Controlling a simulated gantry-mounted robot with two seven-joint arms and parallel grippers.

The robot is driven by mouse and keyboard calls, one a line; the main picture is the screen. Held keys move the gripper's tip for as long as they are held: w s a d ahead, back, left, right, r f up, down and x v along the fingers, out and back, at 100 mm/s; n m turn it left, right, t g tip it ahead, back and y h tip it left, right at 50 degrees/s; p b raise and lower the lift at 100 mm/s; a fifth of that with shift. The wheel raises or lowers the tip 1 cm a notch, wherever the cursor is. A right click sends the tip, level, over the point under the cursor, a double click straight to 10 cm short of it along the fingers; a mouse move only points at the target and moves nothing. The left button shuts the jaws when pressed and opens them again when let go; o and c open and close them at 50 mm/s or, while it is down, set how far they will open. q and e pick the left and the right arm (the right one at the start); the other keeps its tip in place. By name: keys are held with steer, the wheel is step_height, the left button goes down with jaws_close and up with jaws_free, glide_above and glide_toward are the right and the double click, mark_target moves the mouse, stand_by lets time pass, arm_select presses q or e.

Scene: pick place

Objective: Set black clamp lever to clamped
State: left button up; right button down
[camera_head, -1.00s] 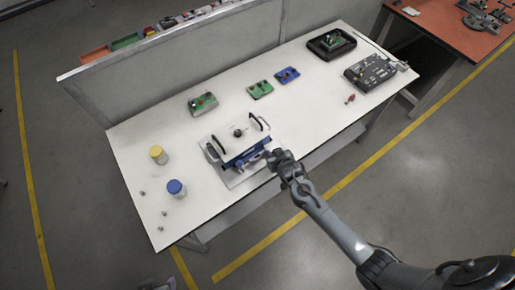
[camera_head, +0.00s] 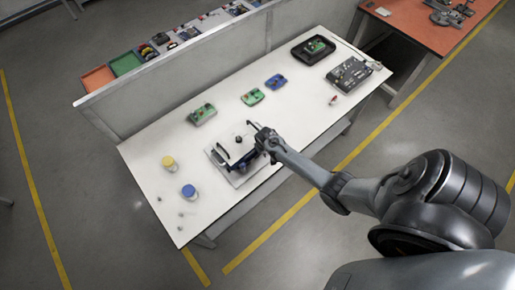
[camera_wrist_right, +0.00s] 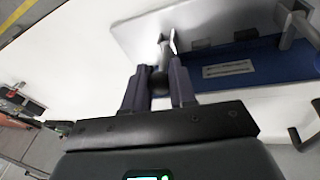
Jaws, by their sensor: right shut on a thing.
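The clamp fixture (camera_head: 222,158) stands on the white table, with a pale top plate, black handles and a dark knob. My right gripper (camera_head: 264,137) is at its right side and hides part of it. In the right wrist view my right gripper (camera_wrist_right: 160,88) is closed around the dark end of the black clamp lever (camera_wrist_right: 159,78). A grey metal bracket (camera_wrist_right: 166,48) shows just beyond the fingers, beside the fixture's blue body (camera_wrist_right: 245,66). The lever's exact angle is hard to tell. My left gripper is not in view.
Green boards (camera_head: 202,113), a blue board (camera_head: 276,81) and a black tray (camera_head: 297,53) lie farther back. A yellow-lidded jar (camera_head: 169,163) and a blue-lidded jar (camera_head: 189,191) stand left of the fixture. A low partition (camera_head: 190,75) runs along the back edge.

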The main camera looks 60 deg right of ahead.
steer(key=shift+f, duration=0.15)
steer(key=c, duration=1)
jaws_free()
steer(key=shift+o, duration=0.2)
steer(key=shift+r, duration=0.2)
steer(key=shift+r, duration=0.2)
steer(key=w+p+v, duration=0.1)
steer(key=v, duration=0.9)
steer(key=shift+s, duration=0.45)
